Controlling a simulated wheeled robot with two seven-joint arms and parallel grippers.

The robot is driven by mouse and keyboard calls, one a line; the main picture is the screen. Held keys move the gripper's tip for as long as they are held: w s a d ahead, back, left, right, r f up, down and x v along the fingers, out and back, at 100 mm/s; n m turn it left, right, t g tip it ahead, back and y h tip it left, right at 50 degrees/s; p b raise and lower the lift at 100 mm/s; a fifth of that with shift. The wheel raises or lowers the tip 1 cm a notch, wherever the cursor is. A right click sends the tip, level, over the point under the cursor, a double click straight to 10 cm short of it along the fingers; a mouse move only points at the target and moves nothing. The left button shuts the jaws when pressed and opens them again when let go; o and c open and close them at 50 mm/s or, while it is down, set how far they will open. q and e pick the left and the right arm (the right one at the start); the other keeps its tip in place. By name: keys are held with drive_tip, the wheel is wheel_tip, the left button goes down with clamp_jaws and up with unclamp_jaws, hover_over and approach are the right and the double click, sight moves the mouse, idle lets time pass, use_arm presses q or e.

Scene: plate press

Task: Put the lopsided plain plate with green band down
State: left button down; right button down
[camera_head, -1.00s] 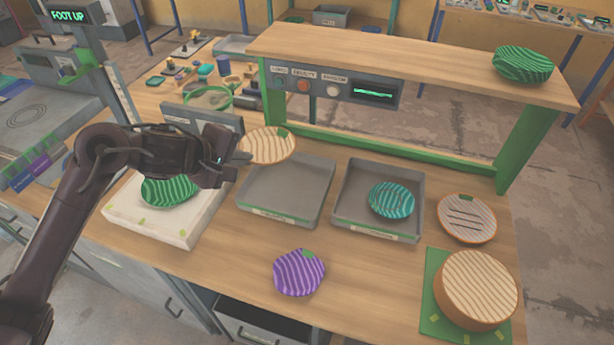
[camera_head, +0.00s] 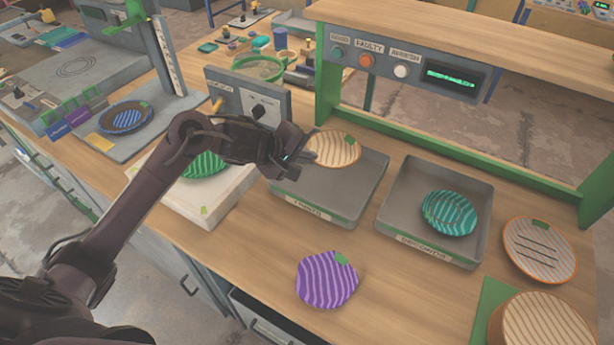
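The plain beige plate (camera_head: 335,149) has pale wavy stripes, an orange rim and a small green patch at its top edge. My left gripper (camera_head: 309,157) is shut on its left edge. The plate is over the back part of the left grey tray (camera_head: 322,207), overlapping the tray's back rim in the picture. It looks held above the tray floor, but the exact gap cannot be told. That tray shows nothing else in it. The tray's label is too blurred to read. My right gripper is not in view.
The right grey tray (camera_head: 403,222) holds a teal striped plate (camera_head: 450,213). A purple plate (camera_head: 327,280) lies in front on bare wood. An orange-rimmed plate (camera_head: 540,250) and beige stack (camera_head: 540,325) are at right. A green plate (camera_head: 205,164) sits on a white block (camera_head: 218,203).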

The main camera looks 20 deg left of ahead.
use_arm(q)
drive_tip(key=shift+f, duration=0.8)
wheel_tip(320, 180, down, 4)
drive_tip(key=shift+r+b, duration=0.25)
drive_tip(key=shift+b, duration=0.3)
drive_tip(key=shift+f, duration=0.15)
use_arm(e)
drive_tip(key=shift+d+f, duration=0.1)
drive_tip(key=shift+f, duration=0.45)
use_arm(q)
drive_tip(key=shift+f, duration=0.1)
drive_tip(key=shift+f, duration=0.4)
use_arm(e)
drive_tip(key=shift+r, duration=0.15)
use_arm(q)
drive_tip(key=shift+f, duration=0.1)
